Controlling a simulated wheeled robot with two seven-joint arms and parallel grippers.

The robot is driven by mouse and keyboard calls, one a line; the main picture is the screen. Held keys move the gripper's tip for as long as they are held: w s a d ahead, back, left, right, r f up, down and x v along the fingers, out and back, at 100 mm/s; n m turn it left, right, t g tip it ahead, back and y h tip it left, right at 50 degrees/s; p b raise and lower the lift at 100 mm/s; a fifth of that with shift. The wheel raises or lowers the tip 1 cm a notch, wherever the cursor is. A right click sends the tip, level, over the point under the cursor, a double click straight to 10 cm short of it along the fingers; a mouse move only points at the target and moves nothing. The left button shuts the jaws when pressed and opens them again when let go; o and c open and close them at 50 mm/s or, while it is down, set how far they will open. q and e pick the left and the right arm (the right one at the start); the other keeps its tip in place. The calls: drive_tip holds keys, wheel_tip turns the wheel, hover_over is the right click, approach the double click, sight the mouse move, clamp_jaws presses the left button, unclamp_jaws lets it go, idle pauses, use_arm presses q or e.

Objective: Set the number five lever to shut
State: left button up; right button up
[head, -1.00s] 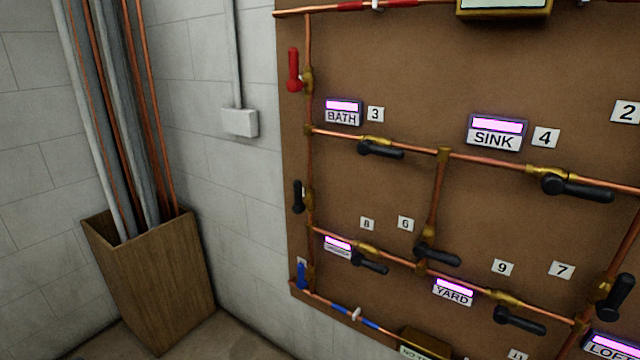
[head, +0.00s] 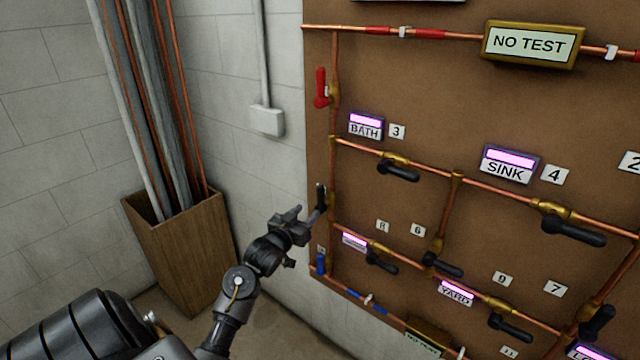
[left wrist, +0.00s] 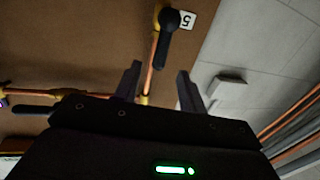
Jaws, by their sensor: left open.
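The number five lever is a black handle (head: 320,194) on the vertical copper pipe near the board's left edge in the head view. In the left wrist view the lever (left wrist: 168,42) lies roughly along its pipe, beside a white tag marked 5 (left wrist: 187,20). My left gripper (head: 309,214) is at the lower left of the lever in the head view. In the left wrist view the gripper (left wrist: 158,82) has its two fingers spread, with the pipe showing between them and the lever beyond the tips. Nothing is held. My right gripper is in neither view.
Other black levers, such as those by tag 3 (head: 398,171) and tag 6 (head: 442,264), sit on nearby pipes. A red lever (head: 321,88) is above and a blue one (head: 320,263) below. A wooden bin (head: 180,250) with pipes stands left against the wall.

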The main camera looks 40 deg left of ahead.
sight(319, 191)
use_arm(q)
drive_tip(key=w+p, duration=0.1)
drive_tip(key=w, duration=0.2)
drive_tip(key=w+a+r+p, duration=0.1)
drive_tip(key=w, duration=0.2)
drive_tip(key=w+a+r, duration=0.1)
drive_tip(key=w, duration=0.2)
drive_tip(key=shift+a+p, duration=0.15)
drive_tip(key=shift+p, duration=0.25)
drive_tip(key=shift+x, duration=0.75)
clamp_jaws()
